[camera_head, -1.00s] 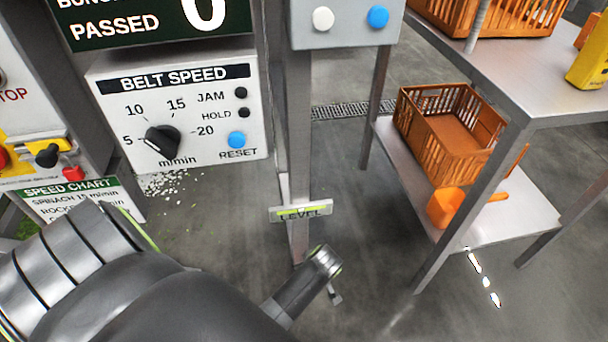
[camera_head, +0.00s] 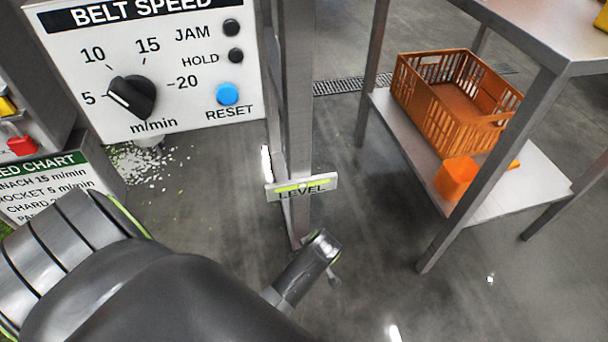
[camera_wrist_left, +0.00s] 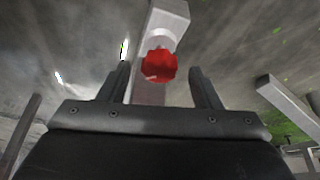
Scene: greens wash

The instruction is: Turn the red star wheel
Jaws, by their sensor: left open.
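The red star wheel (camera_wrist_left: 160,66) shows in the left wrist view, just above the middle, on the end of a pale grey post or beam (camera_wrist_left: 167,18). My left gripper (camera_wrist_left: 163,78) is open, with one finger on each side of the wheel in the picture. The wheel appears beyond the fingertips, and I cannot tell whether either finger touches it. My right gripper is in neither view.
A belt speed panel (camera_head: 190,118) with a black knob (camera_head: 132,97) stands at the upper left. A level gauge (camera_head: 301,187) sits on a steel post. At right, an orange crate (camera_head: 440,115) and an orange scoop (camera_head: 457,178) rest on a low shelf (camera_head: 505,205).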

